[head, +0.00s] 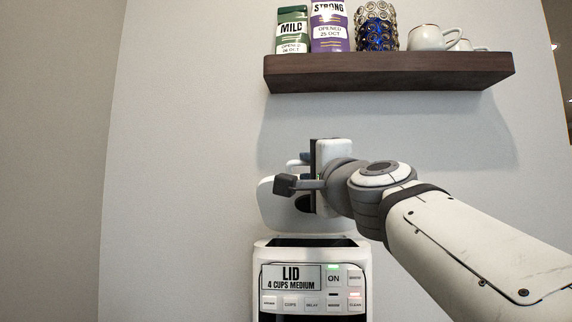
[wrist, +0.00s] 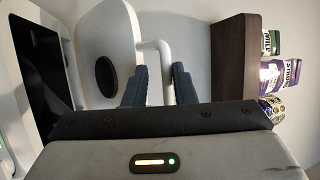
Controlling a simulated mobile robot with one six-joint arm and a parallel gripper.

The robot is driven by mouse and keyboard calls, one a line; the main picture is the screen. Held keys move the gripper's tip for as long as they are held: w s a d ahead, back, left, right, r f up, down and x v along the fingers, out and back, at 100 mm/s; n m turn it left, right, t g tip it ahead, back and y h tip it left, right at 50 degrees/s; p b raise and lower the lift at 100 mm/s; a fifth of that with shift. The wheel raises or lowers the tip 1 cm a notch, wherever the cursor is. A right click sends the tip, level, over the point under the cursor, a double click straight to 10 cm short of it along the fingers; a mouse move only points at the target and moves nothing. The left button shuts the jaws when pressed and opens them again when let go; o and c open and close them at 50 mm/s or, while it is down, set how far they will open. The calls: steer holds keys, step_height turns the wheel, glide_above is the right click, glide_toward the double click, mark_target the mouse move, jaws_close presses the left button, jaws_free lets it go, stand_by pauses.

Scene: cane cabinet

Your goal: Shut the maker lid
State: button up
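The white coffee maker (head: 253,285) stands at the bottom of the head view, its black top opening uncovered. Its lid (head: 270,208) stands raised at the back, partly hidden by my gripper. In the wrist view the lid (wrist: 98,35) is a white panel with a black round disc, and a white bent bar handle (wrist: 155,46) sticks out from its edge. My gripper (wrist: 158,85) is open, with a finger on each side of the handle and visible gaps between. In the head view my gripper (head: 304,160) is at the lid's upper part, its fingertips partly hidden.
A dark wooden shelf (head: 390,72) is on the wall above, holding a green bag (head: 292,30), a purple bag (head: 328,28), a beaded glass (head: 376,28) and white cups (head: 428,38). The wall left of the maker is clear.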

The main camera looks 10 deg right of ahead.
steer(key=shift+o, duration=1.3)
steer(key=shift+w+f, duration=0.15)
steer(key=shift+w, duration=0.1)
steer(key=shift+s, duration=0.15)
steer(key=shift+r, duration=0.2)
step_height(320, 180, up, 10)
steer(key=p, duration=0.8)
steer(key=shift+f, duration=0.1)
